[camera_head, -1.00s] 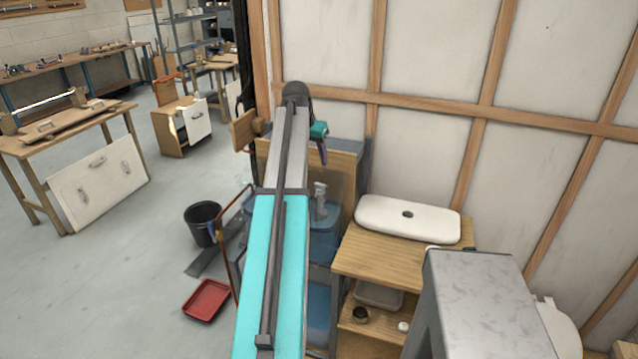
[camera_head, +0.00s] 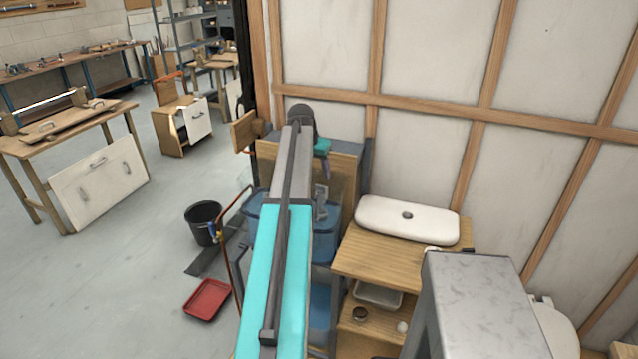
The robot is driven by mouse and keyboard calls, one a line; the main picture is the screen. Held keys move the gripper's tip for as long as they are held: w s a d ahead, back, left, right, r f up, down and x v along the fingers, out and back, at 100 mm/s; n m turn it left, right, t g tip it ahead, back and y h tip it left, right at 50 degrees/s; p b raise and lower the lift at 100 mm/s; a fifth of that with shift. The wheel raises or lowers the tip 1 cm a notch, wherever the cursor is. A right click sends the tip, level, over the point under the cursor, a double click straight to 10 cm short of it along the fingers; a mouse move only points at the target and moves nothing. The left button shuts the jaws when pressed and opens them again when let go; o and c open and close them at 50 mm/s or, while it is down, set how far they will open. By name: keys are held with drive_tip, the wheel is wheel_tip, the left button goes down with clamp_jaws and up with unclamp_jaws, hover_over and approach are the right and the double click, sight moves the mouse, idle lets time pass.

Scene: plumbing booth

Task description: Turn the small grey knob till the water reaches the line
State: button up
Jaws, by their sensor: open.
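My gripper (camera_head: 325,170) is small in the picture, at the far end of my teal and grey arm, pointing down over a blue water tank. It is open, and I see nothing between its fingers. The translucent blue tank (camera_head: 333,222) stands against a wooden panel, partly hidden behind my arm. A pale grey fitting (camera_head: 321,203) shows at the tank, just below my gripper; I cannot tell whether it is the knob. I cannot make out the line or the water level.
A copper pipe with a blue valve (camera_head: 216,231) rises left of my arm. A black bucket (camera_head: 203,222) and a red tray (camera_head: 207,299) are on the floor. A white basin (camera_head: 407,221) sits on a wooden stand at the right. The floor at left is open.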

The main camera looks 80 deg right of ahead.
sight(320, 186)
drive_tip(key=shift+p+x, duration=1)
drive_tip(key=shift+x, duration=2.75)
drive_tip(key=shift+c, duration=0.6)
drive_tip(key=c, duration=1)
